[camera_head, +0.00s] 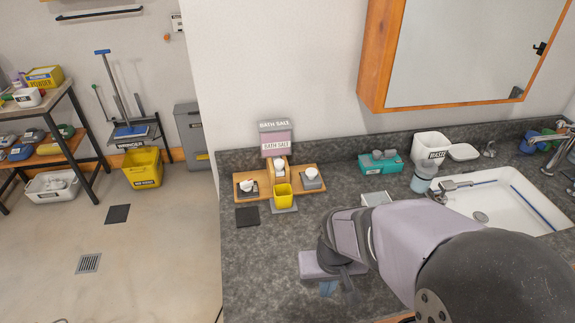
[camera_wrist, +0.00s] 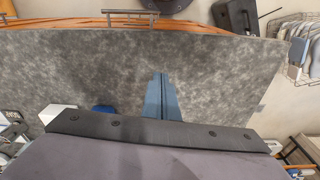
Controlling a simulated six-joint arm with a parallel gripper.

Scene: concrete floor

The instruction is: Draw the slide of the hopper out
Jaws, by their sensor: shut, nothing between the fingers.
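The hopper (camera_head: 276,147) is a mauve-grey box labelled BATH SALT. It stands on a wooden stand against the wall at the back left of the counter. A separate slide is too small to make out on it. A yellow cup (camera_head: 283,197) stands below its front. My gripper (camera_head: 328,289) is low over the front of the counter, to the right of and nearer than the hopper, and well apart from it. In the wrist view its blue fingers (camera_wrist: 160,84) are together and empty, over bare grey counter. The hopper is not seen in that view.
Small dishes with white contents flank the hopper on the wooden stand (camera_head: 310,173). A dark square pad (camera_head: 247,217) lies to its front left. A teal box (camera_head: 380,163), a soap bottle (camera_head: 423,178) and the sink (camera_head: 505,203) are to the right. The counter's front left is bare.

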